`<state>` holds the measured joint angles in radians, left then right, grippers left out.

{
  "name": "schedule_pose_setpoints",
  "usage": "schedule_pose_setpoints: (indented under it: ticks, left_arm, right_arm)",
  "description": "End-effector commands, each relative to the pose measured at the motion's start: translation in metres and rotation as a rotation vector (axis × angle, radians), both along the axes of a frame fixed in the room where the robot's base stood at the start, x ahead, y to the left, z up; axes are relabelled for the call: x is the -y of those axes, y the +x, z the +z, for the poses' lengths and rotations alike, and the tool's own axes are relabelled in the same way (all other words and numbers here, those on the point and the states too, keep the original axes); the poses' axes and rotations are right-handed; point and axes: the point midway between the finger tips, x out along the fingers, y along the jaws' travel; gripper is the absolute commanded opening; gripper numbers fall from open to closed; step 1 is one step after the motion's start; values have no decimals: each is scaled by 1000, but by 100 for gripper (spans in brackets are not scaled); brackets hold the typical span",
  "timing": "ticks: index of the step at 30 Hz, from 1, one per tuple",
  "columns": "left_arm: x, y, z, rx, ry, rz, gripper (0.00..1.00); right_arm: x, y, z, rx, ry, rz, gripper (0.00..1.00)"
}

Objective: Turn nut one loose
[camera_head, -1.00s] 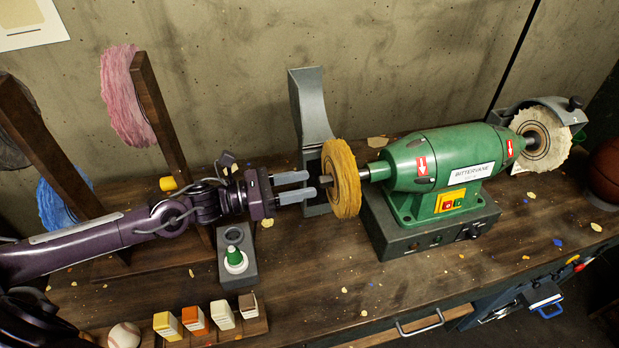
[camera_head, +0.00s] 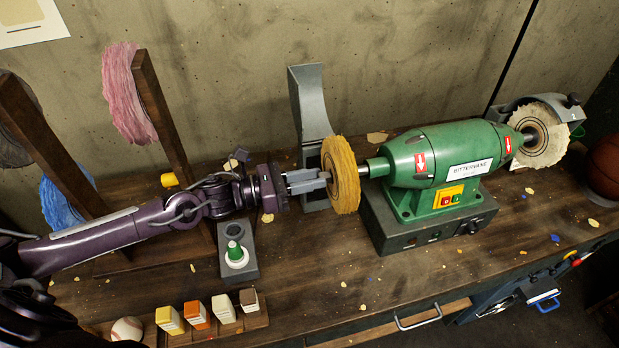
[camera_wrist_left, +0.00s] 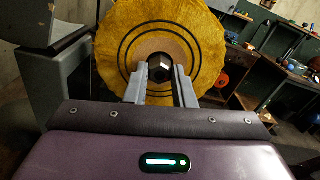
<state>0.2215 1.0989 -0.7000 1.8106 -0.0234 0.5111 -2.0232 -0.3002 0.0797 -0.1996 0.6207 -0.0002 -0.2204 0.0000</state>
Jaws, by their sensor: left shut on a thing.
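The nut (camera_wrist_left: 159,68) is a dark hex piece at the centre of the yellow buffing wheel (camera_head: 341,176). The wheel sits on the left shaft end of the green bench grinder (camera_head: 436,163) and also shows in the left wrist view (camera_wrist_left: 205,45). My left gripper (camera_head: 327,180) points right at the wheel's hub, its grey fingers closed on the nut. In the left wrist view the fingers (camera_wrist_left: 159,80) lie on either side of the nut. In the head view the fingers hide the nut. My right gripper is not in view.
A grey guard (camera_head: 312,110) stands behind the yellow wheel. A white wheel (camera_head: 543,135) is on the grinder's right end. Wooden posts with pink (camera_head: 126,95) and blue (camera_head: 66,203) wheels stand left. Coloured blocks (camera_head: 196,314) and a baseball (camera_head: 126,329) are at the front.

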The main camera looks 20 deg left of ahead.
Motion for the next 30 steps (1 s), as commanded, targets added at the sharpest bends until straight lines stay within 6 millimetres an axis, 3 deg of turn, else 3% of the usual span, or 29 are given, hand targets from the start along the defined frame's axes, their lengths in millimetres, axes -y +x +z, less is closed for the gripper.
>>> schedule_pose_setpoints:
  ticks: [11,30]
  left_arm:
    - [-1,0,-2,-112,-75,1,0]
    - [-1,2,-2,-598,-406,2,0]
  right_arm:
    - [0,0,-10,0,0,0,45]
    - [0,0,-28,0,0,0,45]
